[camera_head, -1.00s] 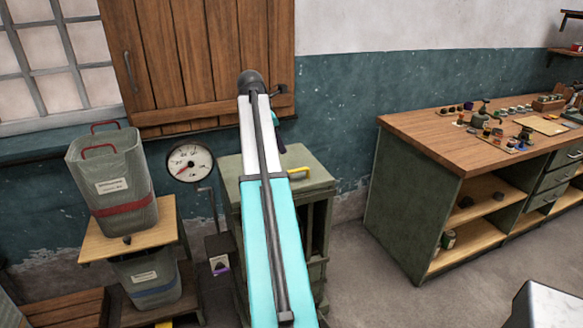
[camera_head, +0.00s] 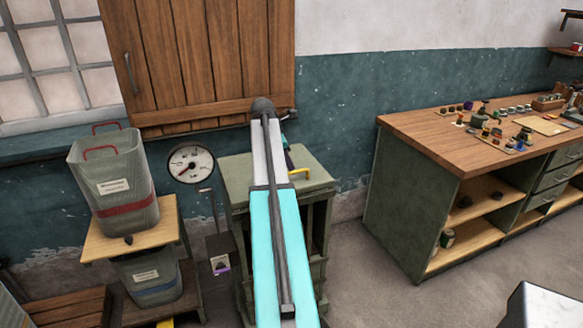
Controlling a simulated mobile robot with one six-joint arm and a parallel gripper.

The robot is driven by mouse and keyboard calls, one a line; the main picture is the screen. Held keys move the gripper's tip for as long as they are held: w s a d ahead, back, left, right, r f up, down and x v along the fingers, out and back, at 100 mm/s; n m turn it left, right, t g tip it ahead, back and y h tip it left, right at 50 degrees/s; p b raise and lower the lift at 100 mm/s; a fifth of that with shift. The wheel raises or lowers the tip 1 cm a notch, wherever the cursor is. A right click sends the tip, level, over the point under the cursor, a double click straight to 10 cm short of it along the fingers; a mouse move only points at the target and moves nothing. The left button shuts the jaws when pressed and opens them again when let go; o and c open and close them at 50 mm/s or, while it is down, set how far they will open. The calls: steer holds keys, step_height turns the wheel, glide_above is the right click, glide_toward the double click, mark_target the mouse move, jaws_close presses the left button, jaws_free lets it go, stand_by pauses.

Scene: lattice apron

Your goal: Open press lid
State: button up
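The press is a grey-green, boxy cabinet with a flat lid (camera_head: 238,172) on top. The lid looks shut. A yellow handle (camera_head: 299,171) sits on the lid, partly covered by my arm. My teal and white arm reaches over the middle of the press and hides much of its top and front. My gripper (camera_head: 291,166) shows only as a small dark piece beyond the arm, right by the yellow handle. Its fingers are too small and hidden to tell whether they are open or touch the handle.
A round gauge (camera_head: 190,163) stands left of the press. Two grey bins (camera_head: 117,185) stand on a wooden stand further left. A wooden shutter (camera_head: 200,60) hangs behind. A workbench (camera_head: 420,127) with small items is on the right, with free floor before it.

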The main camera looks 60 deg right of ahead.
mark_target(291, 173)
steer(key=shift+p+x, duration=0.5)
steer(key=shift+x, duration=1.95)
jaws_close()
